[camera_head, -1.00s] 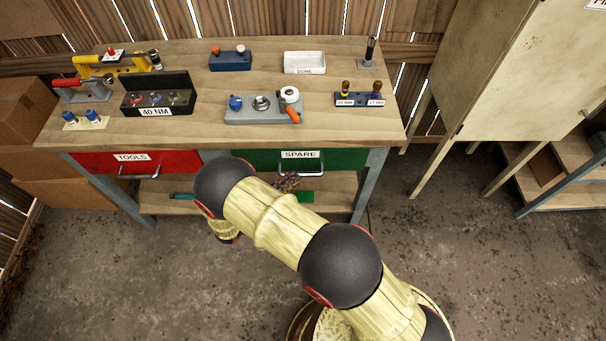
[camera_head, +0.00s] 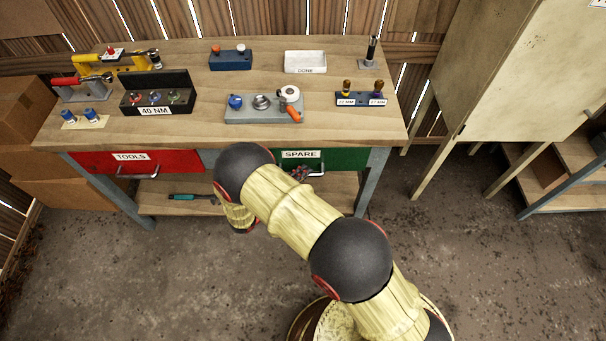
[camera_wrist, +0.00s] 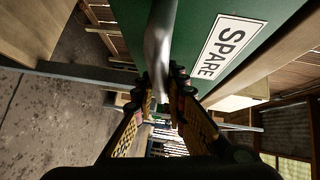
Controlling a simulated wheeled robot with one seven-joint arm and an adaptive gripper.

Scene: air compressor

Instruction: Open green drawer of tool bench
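The green drawer (camera_head: 345,158), labelled SPARE, is in the right half of the tool bench's front and looks shut. Its metal handle (camera_head: 317,173) is partly hidden by my arm and gripper. My gripper (camera_head: 300,173) is at the handle, mostly hidden behind my arm in the head view. In the wrist view the green drawer front (camera_wrist: 205,25) fills the top, and the grey handle (camera_wrist: 160,45) runs down between the fingertips. My gripper (camera_wrist: 165,90) looks open, its fingers on either side of the handle. Whether they touch it is not clear.
A red drawer (camera_head: 140,162) labelled TOOLS is at the left. The bench top (camera_head: 190,80) holds several tool holders. A lower shelf (camera_head: 335,190) lies under the drawers, with a teal tool (camera_head: 190,197) on it. A cabinet (camera_head: 510,70) stands at the right. The floor before the bench is clear.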

